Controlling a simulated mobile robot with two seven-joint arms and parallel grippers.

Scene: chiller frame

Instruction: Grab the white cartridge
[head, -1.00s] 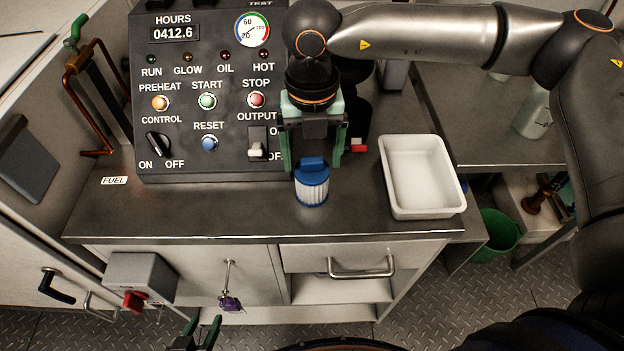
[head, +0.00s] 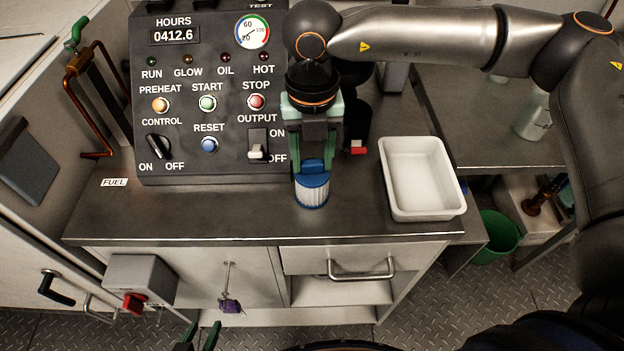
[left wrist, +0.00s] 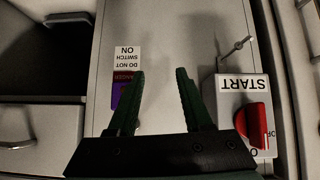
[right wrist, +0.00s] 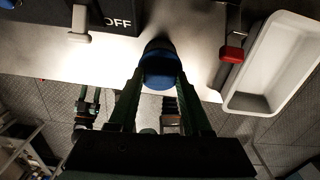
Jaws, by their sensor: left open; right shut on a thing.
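The white cartridge (head: 311,192) has a pleated white body with a blue cap and a blue lower ring. It stands upright on the steel counter, in front of the control panel. My right gripper (head: 312,165) comes down from above and is shut on its blue cap. In the right wrist view the blue cap (right wrist: 158,72) sits between the fingertips, and the cap hides most of the white body. My left gripper (head: 198,338) is low at the bottom edge of the head view. In the left wrist view its fingers (left wrist: 158,88) are apart and empty, facing the cabinet front.
A white tray (head: 421,212) stands right of the cartridge on the counter. The control panel (head: 180,120) rises behind. A red-tipped lever (head: 358,150) is close to the right gripper. A START box with a red switch (head: 135,302) and a purple tag (head: 230,306) are on the cabinet front.

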